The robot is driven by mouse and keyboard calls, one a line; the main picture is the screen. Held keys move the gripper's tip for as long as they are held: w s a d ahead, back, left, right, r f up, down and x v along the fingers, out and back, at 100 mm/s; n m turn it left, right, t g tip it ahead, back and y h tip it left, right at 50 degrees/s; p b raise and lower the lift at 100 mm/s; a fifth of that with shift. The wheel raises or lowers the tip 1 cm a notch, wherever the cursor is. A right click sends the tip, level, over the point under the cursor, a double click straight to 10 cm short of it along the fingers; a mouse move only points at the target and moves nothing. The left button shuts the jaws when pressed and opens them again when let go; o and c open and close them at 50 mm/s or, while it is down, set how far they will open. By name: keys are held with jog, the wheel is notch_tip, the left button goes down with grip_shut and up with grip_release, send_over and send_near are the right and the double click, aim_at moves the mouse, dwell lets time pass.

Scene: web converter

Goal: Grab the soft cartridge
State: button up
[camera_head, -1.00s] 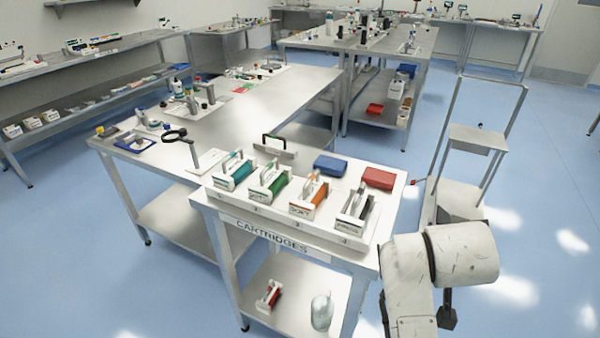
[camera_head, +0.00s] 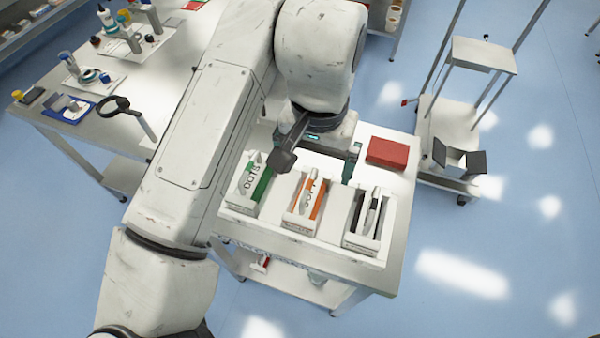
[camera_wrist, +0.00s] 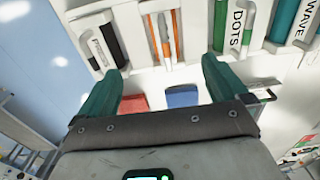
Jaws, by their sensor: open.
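The soft cartridge (camera_head: 304,204) is orange and white, with lettering on its side. It stands in a row on the cartridge table, between a green cartridge (camera_head: 250,184) and a black one (camera_head: 367,218). In the wrist view the soft cartridge (camera_wrist: 165,32) is ahead of the fingers, roughly centred between them. My gripper (camera_wrist: 160,70) has two teal fingers spread wide with nothing between them. In the head view my gripper (camera_head: 318,150) hangs over the table behind the row, apart from the soft cartridge and partly hidden by my arm.
The dots cartridge (camera_wrist: 235,25) and wave cartridge (camera_wrist: 288,22) stand close on one side. A red box (camera_head: 387,152) and a blue box (camera_wrist: 182,96) lie behind the row. A wheeled cart (camera_head: 450,125) stands right of the table, with open floor in front.

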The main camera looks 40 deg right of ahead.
aim_at(309, 183)
jog(key=shift+a+f, duration=0.15)
jog(key=shift+f, duration=0.1)
notch_tip(309, 183, down, 5)
jog(key=shift+w+r, duration=0.1)
jog(key=shift+w, duration=0.05)
jog(key=shift+w+f+p, duration=0.15)
jog(key=shift+f+p, duration=0.25)
jog(key=shift+f, duration=0.95)
jog(key=shift+w+f+p, duration=0.15)
jog(key=shift+f+p, duration=0.25)
jog(key=shift+f, duration=0.95)
jog(key=shift+c, duration=0.3)
jog(key=c, duration=1.4)
jog(key=shift+r, duration=0.1)
jog(key=shift+c, duration=0.2)
